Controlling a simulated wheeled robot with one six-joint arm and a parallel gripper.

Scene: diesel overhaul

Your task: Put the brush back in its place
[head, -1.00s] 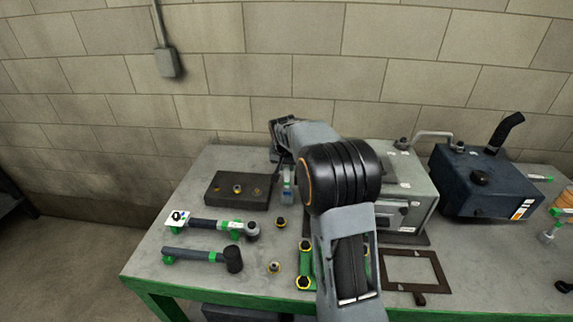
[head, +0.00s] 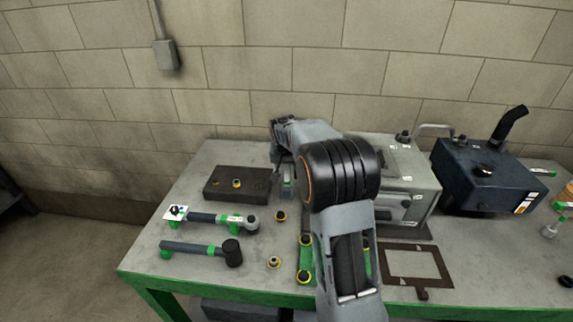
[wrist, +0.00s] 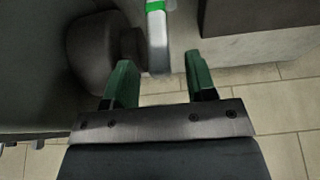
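My gripper (wrist: 160,72) is open, its two green fingers apart. A pale grey tool with a green band (wrist: 157,38) lies between and just beyond the fingertips, with gaps on both sides. It looks like the brush, but its bristles cannot be made out clearly. In the head view, a pale piece that may be the same tool (head: 288,187) shows beside the dark block, partly hidden by my arm. My fingers are hidden there. A separate small pale item with a green part (head: 550,229) stands at the far right; I cannot tell what it is.
The dark block (head: 225,190) is left of my gripper; the grey machine (head: 408,190) and dark blue tank (head: 485,180) are right. A hammer (head: 205,250), another tool (head: 220,219), several fittings and a flat frame (head: 440,268) lie in front. The wall is close behind.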

